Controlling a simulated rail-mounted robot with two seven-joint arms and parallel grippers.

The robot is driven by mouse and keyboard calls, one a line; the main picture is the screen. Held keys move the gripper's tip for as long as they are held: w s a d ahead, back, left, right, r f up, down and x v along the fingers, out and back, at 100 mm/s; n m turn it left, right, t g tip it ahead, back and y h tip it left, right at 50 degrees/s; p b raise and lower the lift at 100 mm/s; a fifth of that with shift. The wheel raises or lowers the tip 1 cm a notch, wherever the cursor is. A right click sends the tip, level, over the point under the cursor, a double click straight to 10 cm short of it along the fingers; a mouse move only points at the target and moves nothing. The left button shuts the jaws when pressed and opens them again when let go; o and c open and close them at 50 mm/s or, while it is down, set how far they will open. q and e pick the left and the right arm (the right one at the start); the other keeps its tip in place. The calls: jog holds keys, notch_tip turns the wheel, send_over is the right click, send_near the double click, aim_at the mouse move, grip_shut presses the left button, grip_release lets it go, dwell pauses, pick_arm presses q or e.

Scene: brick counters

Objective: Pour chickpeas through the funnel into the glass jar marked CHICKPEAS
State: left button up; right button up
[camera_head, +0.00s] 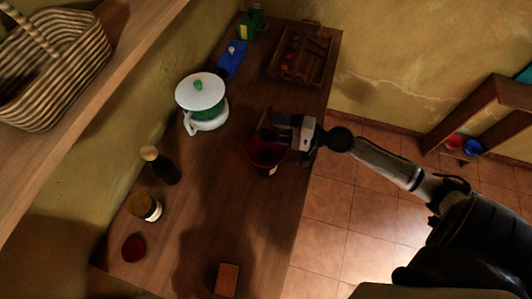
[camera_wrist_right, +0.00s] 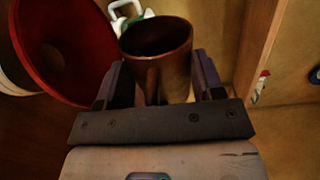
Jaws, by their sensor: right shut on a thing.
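My right gripper (camera_head: 283,133) is shut on a brown cup (camera_wrist_right: 158,62), which stands between the fingers in the right wrist view. The inside of the cup is dark, and I cannot make out chickpeas. A red funnel (camera_head: 264,154) is close beside and partly below the gripper over the counter. In the wrist view the wide red funnel (camera_wrist_right: 62,45) is just left of the cup. The jar under the funnel is mostly hidden; a pale edge (camera_wrist_right: 10,78) shows below the funnel. I cannot read its label. My left gripper is not in view.
A white and green pot (camera_head: 200,94), a dark corked bottle (camera_head: 163,168), a labelled jar (camera_head: 143,206), a red disc (camera_head: 133,248) and a small block (camera_head: 228,280) stand on the wooden counter (camera_head: 215,195). A wooden tray (camera_head: 300,55) is at the far end. A basket (camera_head: 50,70) sits on the shelf.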

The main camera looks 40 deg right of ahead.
jog(key=shift+r+n, duration=0.15)
jog(key=shift+n, duration=0.15)
dwell(0.7)
jog(key=shift+s+a+n, duration=0.1)
jog(key=shift+a+n, duration=0.05)
jog(key=shift+n, duration=0.25)
dwell(0.5)
jog(key=shift+r, duration=0.1)
dwell(0.4)
jog(key=shift+a+r+n, duration=0.1)
jog(key=shift+n, duration=0.3)
jog(key=shift+s+a, duration=0.1)
dwell(0.9)
jog(key=shift+n+b, duration=0.4)
jog(key=shift+b, duration=0.05)
dwell(0.3)
jog(key=shift+s+a+f, duration=0.1)
jog(key=shift+f, duration=0.2)
dwell(0.4)
jog(key=shift+f+n+h+b, duration=0.1)
jog(key=shift+n+h+b, duration=0.2)
jog(key=shift+h, duration=0.1)
